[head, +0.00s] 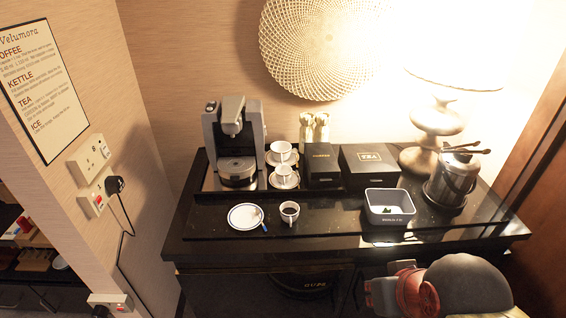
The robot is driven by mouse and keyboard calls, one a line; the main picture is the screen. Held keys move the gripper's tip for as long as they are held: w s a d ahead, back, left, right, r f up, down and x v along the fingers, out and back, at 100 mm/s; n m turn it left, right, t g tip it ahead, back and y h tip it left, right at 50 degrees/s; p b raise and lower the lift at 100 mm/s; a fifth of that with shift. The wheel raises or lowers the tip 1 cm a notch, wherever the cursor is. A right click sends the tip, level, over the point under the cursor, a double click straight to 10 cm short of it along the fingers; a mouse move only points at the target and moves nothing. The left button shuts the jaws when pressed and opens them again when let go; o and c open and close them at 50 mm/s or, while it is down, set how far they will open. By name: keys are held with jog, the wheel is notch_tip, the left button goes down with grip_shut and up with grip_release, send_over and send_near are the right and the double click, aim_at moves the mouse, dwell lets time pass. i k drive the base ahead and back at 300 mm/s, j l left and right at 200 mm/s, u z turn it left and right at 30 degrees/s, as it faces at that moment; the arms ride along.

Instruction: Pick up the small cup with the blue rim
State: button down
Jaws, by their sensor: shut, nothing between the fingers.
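A small white cup (289,215) with dark liquid in it stands upright near the front of the black counter. It has a dark-looking rim, but its colour is too small to make out surely. Two more small white cups, a rear one (281,152) and a nearer one (284,171), stand on saucers beside the coffee machine. Their rims are also too small to tell. Part of my arm shows at the bottom right, in front of the counter. My gripper's fingers are not visible, and no cup is seen held.
A white saucer (240,217) with a spoon lies left of the front cup. A coffee machine (236,140), black boxes (371,163), a square container (390,205), a metal ice bucket (453,182) and a lamp (437,120) occupy the counter (330,238). Its front strip is mostly clear.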

aim_at(289, 210)
jog(key=i+j+u, duration=0.2)
jog(key=u, duration=0.15)
jog(key=i+j+u, duration=0.15)
jog(key=u, duration=0.2)
jog(key=i+u, duration=0.35)
